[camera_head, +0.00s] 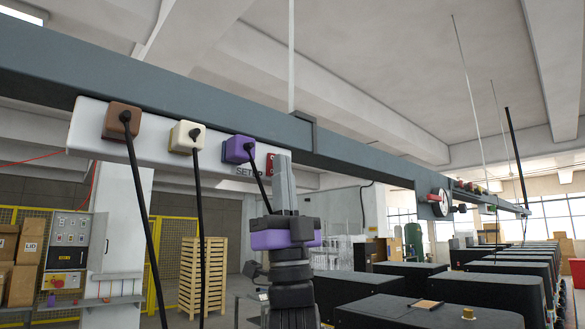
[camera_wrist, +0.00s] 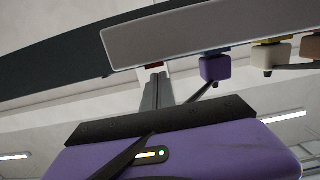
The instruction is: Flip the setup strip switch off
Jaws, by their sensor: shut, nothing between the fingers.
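The setup strip (camera_head: 88,128) is a long pale bar under a dark grey overhead beam, with a "SETUP" label (camera_head: 246,171) near its right end. Its red switch (camera_head: 269,165) shows as a sliver beside the label, mostly hidden behind my fingers. My gripper (camera_head: 281,160) points up, shut and empty, with its tips at the switch in the picture. In the wrist view the strip (camera_wrist: 180,35) crosses the top, and a bit of red switch (camera_wrist: 154,65) shows just beyond my closed fingertips (camera_wrist: 155,75). I cannot tell whether they touch, or the switch's position.
Brown (camera_head: 121,120), cream (camera_head: 187,137) and purple (camera_head: 239,149) plugs sit in the strip, with black cords hanging down. The purple plug's cord runs down close behind my gripper. The dark beam (camera_head: 210,105) runs above. Black machines (camera_head: 440,312) stand at the lower right.

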